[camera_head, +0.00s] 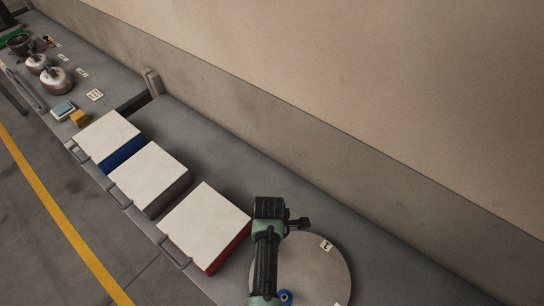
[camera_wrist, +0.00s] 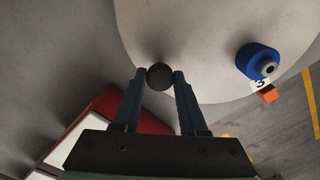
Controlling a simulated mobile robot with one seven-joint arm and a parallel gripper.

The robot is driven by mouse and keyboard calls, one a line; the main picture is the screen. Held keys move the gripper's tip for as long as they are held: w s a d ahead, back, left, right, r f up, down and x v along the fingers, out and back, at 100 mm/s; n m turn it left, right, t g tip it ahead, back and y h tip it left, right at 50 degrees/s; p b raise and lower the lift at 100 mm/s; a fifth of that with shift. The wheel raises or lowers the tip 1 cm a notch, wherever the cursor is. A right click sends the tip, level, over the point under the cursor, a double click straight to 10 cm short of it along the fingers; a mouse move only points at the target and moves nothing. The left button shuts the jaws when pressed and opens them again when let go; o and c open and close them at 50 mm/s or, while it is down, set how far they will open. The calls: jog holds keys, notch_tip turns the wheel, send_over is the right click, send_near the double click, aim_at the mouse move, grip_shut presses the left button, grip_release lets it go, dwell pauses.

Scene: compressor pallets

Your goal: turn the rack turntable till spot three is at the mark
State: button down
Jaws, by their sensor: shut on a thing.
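The rack turntable (camera_head: 318,275) is a pale round disc on the grey bench, and it also fills the top of the wrist view (camera_wrist: 205,30). My gripper (camera_wrist: 160,74) is shut on a dark round knob (camera_wrist: 160,79) near the disc's rim. A blue cylinder (camera_wrist: 256,60) with a dark-centred grey end stands near the rim. Beside it is a label reading 3 (camera_wrist: 261,86). An orange piece (camera_wrist: 269,96) lies just outside that label, close to it; exact alignment is hard to tell. Another label, seemingly 1 (camera_head: 326,245), is on the disc's far side.
Three white-topped boxes, with blue (camera_head: 126,151), brown (camera_head: 168,198) and red (camera_head: 230,255) sides, stand left of the turntable. Metal canisters (camera_head: 56,81) are farther along the bench. A wall (camera_head: 380,80) runs behind. A yellow floor line (camera_head: 60,218) lies in front.

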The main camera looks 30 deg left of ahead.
jog(key=shift+s+a, duration=0.1)
dwell(0.3)
jog(key=shift+c, duration=2.3)
grip_release()
notch_tip(320, 180, up, 13)
jog(key=b, duration=0.1)
